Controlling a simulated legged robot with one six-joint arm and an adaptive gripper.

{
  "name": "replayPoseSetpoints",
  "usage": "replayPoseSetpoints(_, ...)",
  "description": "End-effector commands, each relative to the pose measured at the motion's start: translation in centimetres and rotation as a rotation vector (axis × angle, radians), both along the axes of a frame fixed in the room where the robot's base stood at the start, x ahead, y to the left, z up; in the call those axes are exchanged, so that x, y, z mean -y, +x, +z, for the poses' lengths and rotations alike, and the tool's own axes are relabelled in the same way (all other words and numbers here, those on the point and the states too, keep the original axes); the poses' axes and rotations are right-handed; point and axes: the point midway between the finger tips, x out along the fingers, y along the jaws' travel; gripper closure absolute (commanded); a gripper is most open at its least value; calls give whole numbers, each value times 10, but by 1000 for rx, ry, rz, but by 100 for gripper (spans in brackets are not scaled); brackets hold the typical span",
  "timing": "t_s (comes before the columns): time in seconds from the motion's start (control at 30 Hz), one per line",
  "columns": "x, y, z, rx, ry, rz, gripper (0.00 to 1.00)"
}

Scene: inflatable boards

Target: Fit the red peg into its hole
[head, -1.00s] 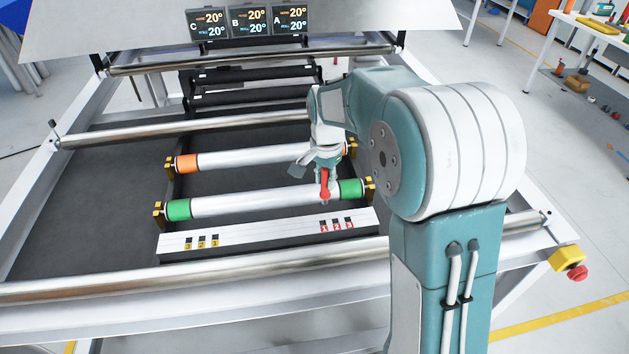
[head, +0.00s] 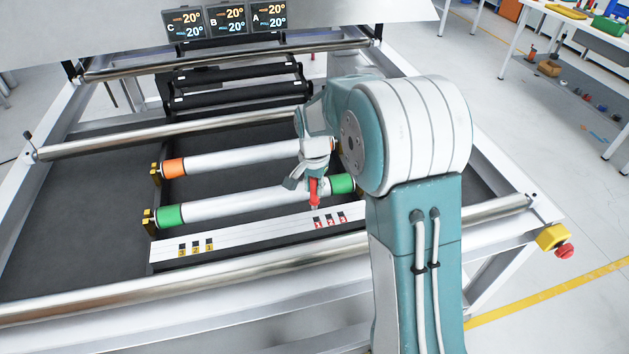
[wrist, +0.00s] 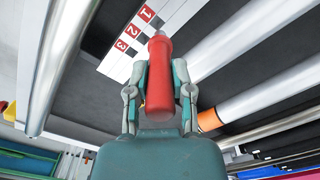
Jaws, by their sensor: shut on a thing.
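My gripper (head: 314,182) is shut on the red peg (head: 314,195), which points down near the right end of the white strip. The peg also shows in the wrist view (wrist: 160,75), between the two fingers, with a pale tip at its far end. The white strip (head: 262,232) has three dark square holes with red labels (head: 329,219) at its right and three with yellow labels (head: 195,247) at its left. The peg's tip is close to the red-labelled holes; whether it touches the strip I cannot tell.
A roller with green ends (head: 250,203) lies just behind the strip, and one with orange ends (head: 235,158) lies farther back. A metal bar (head: 200,286) runs in front. A yellow box with a red button (head: 555,238) sits at the right corner.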

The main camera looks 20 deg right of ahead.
Motion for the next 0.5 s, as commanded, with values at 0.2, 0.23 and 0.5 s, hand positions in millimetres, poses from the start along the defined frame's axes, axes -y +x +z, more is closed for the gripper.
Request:
replayPoseSetpoints(0.2,2,0,-19,-1,1,-1,100)
replayPoseSetpoints(0.23,2,0,-21,-1,1,-1,100)
replayPoseSetpoints(0.5,0,0,-34,-1,0,-1,100)
